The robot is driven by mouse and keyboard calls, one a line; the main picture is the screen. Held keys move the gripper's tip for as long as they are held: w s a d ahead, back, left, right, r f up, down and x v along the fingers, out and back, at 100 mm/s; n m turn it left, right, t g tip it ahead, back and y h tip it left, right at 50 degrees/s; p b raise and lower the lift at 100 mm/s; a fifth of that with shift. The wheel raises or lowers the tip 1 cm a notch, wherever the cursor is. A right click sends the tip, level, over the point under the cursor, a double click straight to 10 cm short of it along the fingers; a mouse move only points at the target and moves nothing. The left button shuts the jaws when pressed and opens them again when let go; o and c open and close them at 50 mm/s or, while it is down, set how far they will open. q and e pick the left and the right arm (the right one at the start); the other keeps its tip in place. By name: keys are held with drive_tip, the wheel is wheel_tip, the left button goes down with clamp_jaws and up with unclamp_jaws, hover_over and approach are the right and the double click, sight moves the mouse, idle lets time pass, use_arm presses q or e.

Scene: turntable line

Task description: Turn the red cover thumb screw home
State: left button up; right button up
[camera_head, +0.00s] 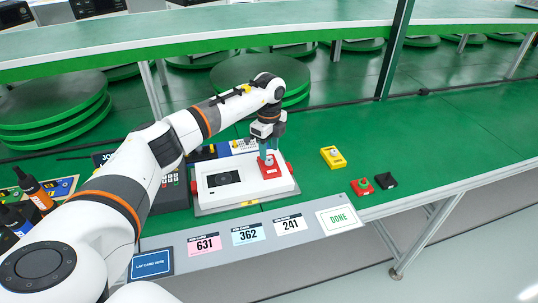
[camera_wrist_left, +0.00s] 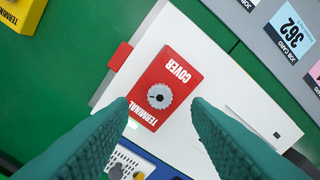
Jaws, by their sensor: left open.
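The red terminal cover (camera_wrist_left: 176,78) lies on the white device (camera_wrist_left: 205,35), and its grey thumb screw (camera_wrist_left: 159,96) sits near the cover's middle. In the head view the red cover (camera_head: 268,168) is at the right end of the white device (camera_head: 215,198). My left gripper (camera_head: 268,148) points down over the cover. In the left wrist view its two teal fingers (camera_wrist_left: 160,108) are apart, one on each side of the screw, with nothing between them gripped. Whether the fingertips are level with the screw I cannot tell. My right gripper is not in view.
Job cards (camera_head: 248,234) and a DONE card (camera_head: 338,218) line the front edge. Bottles (camera_head: 33,188) stand at left.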

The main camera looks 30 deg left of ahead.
sight(269, 160)
use_arm(q)
drive_tip(key=shift+f, duration=1.75)
clamp_jaws()
